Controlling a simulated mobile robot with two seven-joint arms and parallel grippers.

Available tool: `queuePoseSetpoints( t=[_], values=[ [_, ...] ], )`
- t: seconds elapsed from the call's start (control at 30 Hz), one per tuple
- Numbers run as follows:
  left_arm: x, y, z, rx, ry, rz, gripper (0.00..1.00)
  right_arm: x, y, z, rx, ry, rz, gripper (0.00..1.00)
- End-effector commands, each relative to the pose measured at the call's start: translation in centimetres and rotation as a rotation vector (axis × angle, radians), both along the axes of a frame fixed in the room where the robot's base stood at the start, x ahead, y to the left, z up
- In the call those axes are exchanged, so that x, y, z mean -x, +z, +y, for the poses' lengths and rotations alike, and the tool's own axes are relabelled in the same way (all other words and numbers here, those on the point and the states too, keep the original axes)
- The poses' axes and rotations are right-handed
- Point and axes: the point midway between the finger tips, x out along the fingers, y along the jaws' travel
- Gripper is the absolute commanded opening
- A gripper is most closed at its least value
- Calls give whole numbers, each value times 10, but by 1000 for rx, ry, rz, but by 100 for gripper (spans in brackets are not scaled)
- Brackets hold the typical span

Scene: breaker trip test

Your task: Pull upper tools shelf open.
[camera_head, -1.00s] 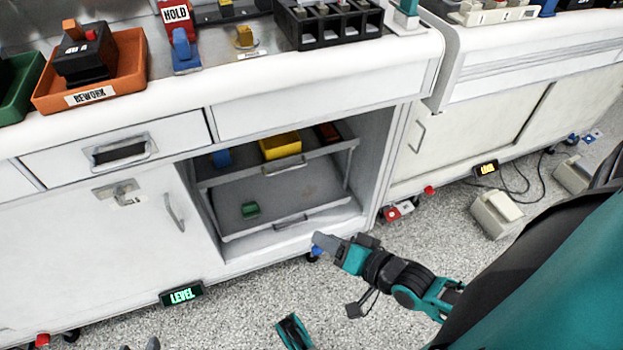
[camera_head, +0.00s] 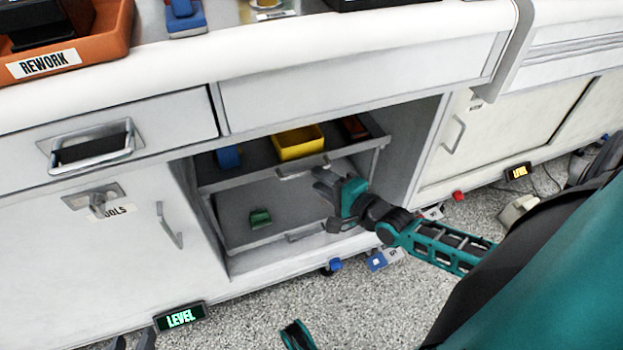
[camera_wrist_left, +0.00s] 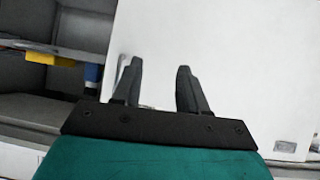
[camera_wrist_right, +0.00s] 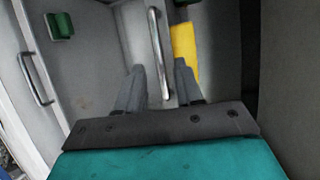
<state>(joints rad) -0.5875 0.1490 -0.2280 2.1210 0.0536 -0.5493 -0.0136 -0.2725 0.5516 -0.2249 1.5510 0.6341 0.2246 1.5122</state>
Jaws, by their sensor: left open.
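The upper tools shelf (camera_head: 238,178) is a grey pull-out tray inside the open cabinet bay. It holds a yellow bin (camera_head: 298,143), a blue item (camera_head: 228,157) and a dark reddish item (camera_head: 354,128). Its bar handle (camera_head: 290,175) is on the front edge. My right gripper (camera_head: 327,186) is at the right end of this handle. In the right wrist view the handle (camera_wrist_right: 156,40) runs between the open fingers, with no clear contact. My left gripper (camera_head: 133,341) is low at the bottom edge; in the left wrist view its open, empty fingers (camera_wrist_left: 155,85) face a white panel.
A lower shelf (camera_head: 290,215) with a green item (camera_head: 260,217) sits below. A closed cabinet door (camera_head: 110,250) with a handle is to the left, and a closed drawer (camera_head: 110,150) above it. The white worktop (camera_head: 300,55) overhangs the bay.

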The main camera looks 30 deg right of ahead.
Motion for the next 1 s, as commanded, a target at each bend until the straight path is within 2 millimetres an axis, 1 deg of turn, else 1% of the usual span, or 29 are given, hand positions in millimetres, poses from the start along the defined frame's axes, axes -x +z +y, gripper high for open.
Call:
queuePoseSetpoints(
  t=[0.03,0.1,0.23,0.4,0.63,0.67,1.0],
  values=[
    [-1,-3,-1,3,-2,-3,43,-9,-4,2,0,0,-2,36],
    [-2,-2,-3,7,-4,-8,43,-19,-5,3,1,0,-2,36],
    [-4,-2,-6,12,-5,-7,43,-31,-7,5,1,1,0,36],
    [-5,-1,-7,16,-5,-10,43,-37,-7,7,1,1,1,36],
    [-6,0,-7,16,-4,-12,43,-37,-7,7,1,1,2,36],
    [-6,0,-7,16,-4,-13,43,-37,-7,7,1,1,2,34],
    [-6,0,-5,14,-2,-15,43,-37,-7,6,2,1,2,2]
  ],
)
